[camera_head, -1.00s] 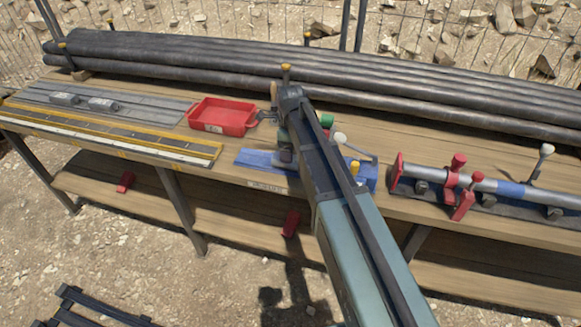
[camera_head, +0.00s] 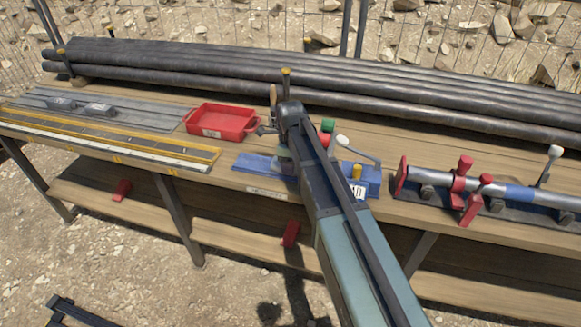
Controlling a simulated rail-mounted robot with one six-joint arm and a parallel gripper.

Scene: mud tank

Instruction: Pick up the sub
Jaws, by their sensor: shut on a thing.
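My gripper (camera_head: 284,152) is at the end of my arm, over the left part of a blue fixture (camera_head: 257,163) on the bench. My wrist and forearm hide most of it and the space below it. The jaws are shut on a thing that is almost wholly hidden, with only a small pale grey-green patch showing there. I cannot make out the sub's shape, or whether what I hold touches the blue fixture.
A red tray (camera_head: 222,123) stands left of my wrist. Long dark pipes (camera_head: 180,62) lie along the back of the bench. A clamped pipe assembly (camera_head: 510,192) with red handles is at the right. A yellow-edged rule (camera_head: 120,138) lies along the front left.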

